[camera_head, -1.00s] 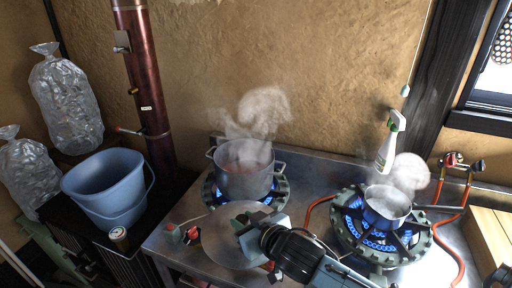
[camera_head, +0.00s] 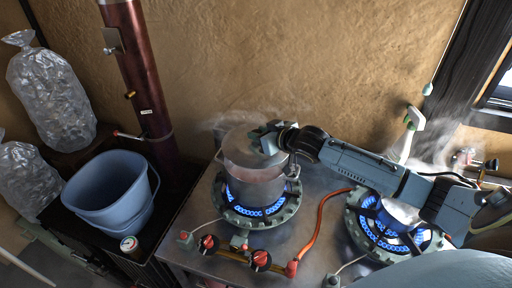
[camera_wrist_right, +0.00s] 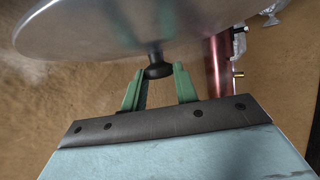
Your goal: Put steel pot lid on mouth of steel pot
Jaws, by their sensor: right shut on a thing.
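The steel pot (camera_head: 257,190) stands upright on the left gas burner, with blue flame under it. The steel pot lid (camera_head: 242,150) is over the pot's mouth and appears tilted; I cannot tell whether it touches the rim. My right gripper (camera_head: 268,138) is shut on the lid's dark knob at the upper right of the pot. In the right wrist view, the gripper's green fingers (camera_wrist_right: 158,86) are on both sides of the knob (camera_wrist_right: 156,70), and the lid's broad disc (camera_wrist_right: 130,25) fills the top. My left gripper is not in view.
A small steel pan (camera_head: 400,212) sits on the lit right burner (camera_head: 385,238), under my right arm. A spray bottle (camera_head: 407,135) is behind it. An orange hose (camera_head: 322,225) runs between the burners. A blue bucket (camera_head: 110,190) and a can (camera_head: 130,245) stand left.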

